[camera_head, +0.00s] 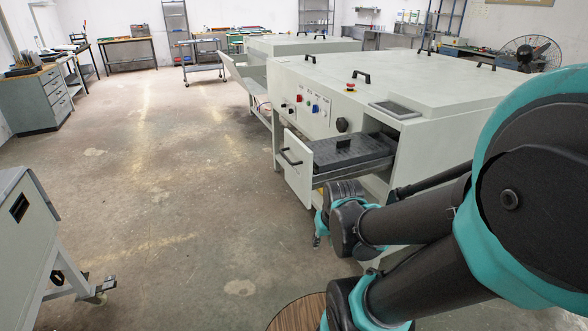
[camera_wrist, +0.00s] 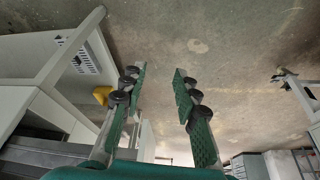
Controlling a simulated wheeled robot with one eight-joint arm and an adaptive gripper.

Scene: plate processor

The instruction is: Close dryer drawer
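The dryer drawer (camera_head: 298,169) is pulled out from the front of the large pale-grey machine (camera_head: 390,85). Its white front panel carries a dark bar handle (camera_head: 291,157). A black tray (camera_head: 350,152) with a small raised grip lies in the drawer. My arm's wrist is below and right of the drawer in the head view, and my gripper cannot be made out there. In the wrist view my gripper (camera_wrist: 159,72) is open, with its two green fingers apart and bare floor between them. I cannot tell whether it touches the drawer.
The machine's control panel (camera_head: 315,105) has several buttons and knobs. A grey wheeled unit (camera_head: 25,225) stands at the left, and a wooden round top (camera_head: 298,314) shows at the bottom. The concrete floor (camera_head: 170,190) left of the drawer is clear.

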